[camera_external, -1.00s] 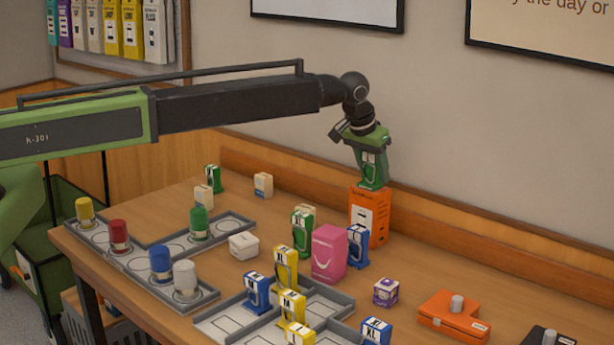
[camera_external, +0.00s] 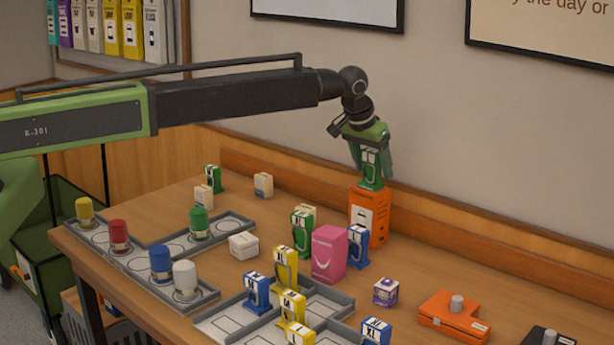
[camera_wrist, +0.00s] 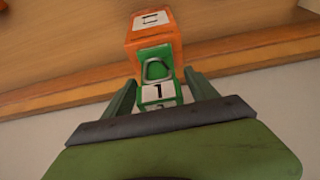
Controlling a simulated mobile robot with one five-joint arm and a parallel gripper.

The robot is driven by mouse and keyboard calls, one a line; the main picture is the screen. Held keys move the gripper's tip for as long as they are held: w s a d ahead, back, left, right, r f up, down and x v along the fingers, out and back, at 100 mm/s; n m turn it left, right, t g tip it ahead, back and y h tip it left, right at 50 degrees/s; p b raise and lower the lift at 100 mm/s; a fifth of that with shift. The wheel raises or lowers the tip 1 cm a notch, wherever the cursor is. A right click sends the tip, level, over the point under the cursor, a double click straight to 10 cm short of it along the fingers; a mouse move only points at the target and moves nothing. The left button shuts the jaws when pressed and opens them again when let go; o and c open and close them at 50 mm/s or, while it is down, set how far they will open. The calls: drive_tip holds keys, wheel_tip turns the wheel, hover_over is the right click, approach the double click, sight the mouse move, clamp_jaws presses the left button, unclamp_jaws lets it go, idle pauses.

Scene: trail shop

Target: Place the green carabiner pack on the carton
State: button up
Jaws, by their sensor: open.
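The green carabiner pack (camera_external: 371,170) stands upright on top of the orange carton (camera_external: 368,217), which stands on the table near the back wall. My gripper (camera_external: 371,168) is open, with its fingers on either side of the pack. In the wrist view the green pack (camera_wrist: 157,80) sits between the two fingers (camera_wrist: 158,98), with gaps beside it. The orange carton (camera_wrist: 152,38) shows beyond the pack there. Other green packs (camera_external: 302,230) (camera_external: 212,178) stand on the table.
A pink pack (camera_external: 329,253) and a blue pack (camera_external: 358,246) stand close in front of the carton. Grey trays (camera_external: 226,328) hold yellow and blue packs. A purple box (camera_external: 386,292) and an orange case (camera_external: 453,316) lie to the right.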

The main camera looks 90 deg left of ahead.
drive_tip(key=p+v, duration=0.9)
drive_tip(key=v, duration=0.2)
drive_tip(key=shift+f, duration=0.1)
drive_tip(key=s+d+f+m+g+h, duration=0.1)
drive_tip(key=s+d+m, duration=0.3)
drive_tip(key=s+d, duration=1)
drive_tip(key=s+d+m+g+h, duration=0.2)
drive_tip(key=s+d+m, duration=0.3)
drive_tip(key=s+d, duration=0.9)
drive_tip(key=d, duration=0.8)
drive_tip(key=shift+s+d+f, duration=0.15)
drive_tip(key=shift+s+f, duration=0.15)
drive_tip(key=shift+f, duration=0.1)
